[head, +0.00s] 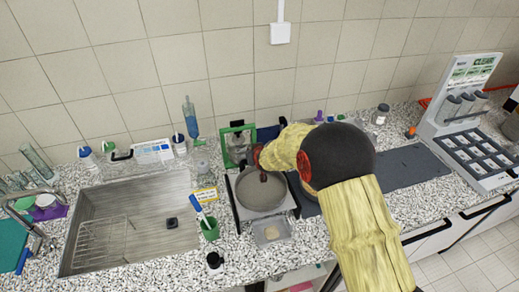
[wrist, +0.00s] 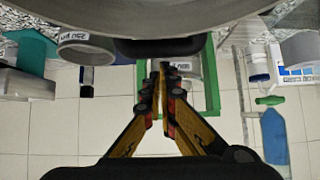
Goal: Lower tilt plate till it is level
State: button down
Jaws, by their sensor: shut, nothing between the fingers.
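A round grey pan (head: 262,191) sits on a pale plate with dark side edges, which I take to be the tilt plate (head: 242,214); its exact tilt is hard to judge. My gripper (head: 262,174) is over the far part of the pan, partly hidden by my arm. In the wrist view my gripper (wrist: 165,82) is shut and empty, its fingertips near a black bar-like handle (wrist: 160,47) under a large curved grey rim (wrist: 150,18). I cannot tell whether they touch.
A green frame (head: 226,131) stands behind the pan, against the wall side. A clear tray (head: 271,233) lies in front. A dark mat (head: 415,166) and a display stand (head: 463,120) are at right.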

jog(key=shift+w+f, duration=0.1)
jog(key=shift+f, duration=0.35)
jog(key=shift+b, duration=0.3)
jog(key=shift+w+a+r, duration=0.1)
jog(key=shift+w+r, duration=0.1)
jog(key=shift+r, duration=0.3)
jog(key=s+d+r+p, duration=0.1)
jog(key=s+r, duration=0.4)
jog(key=r, duration=0.6)
jog(key=shift+d, duration=0.3)
jog(key=shift+r, duration=0.1)
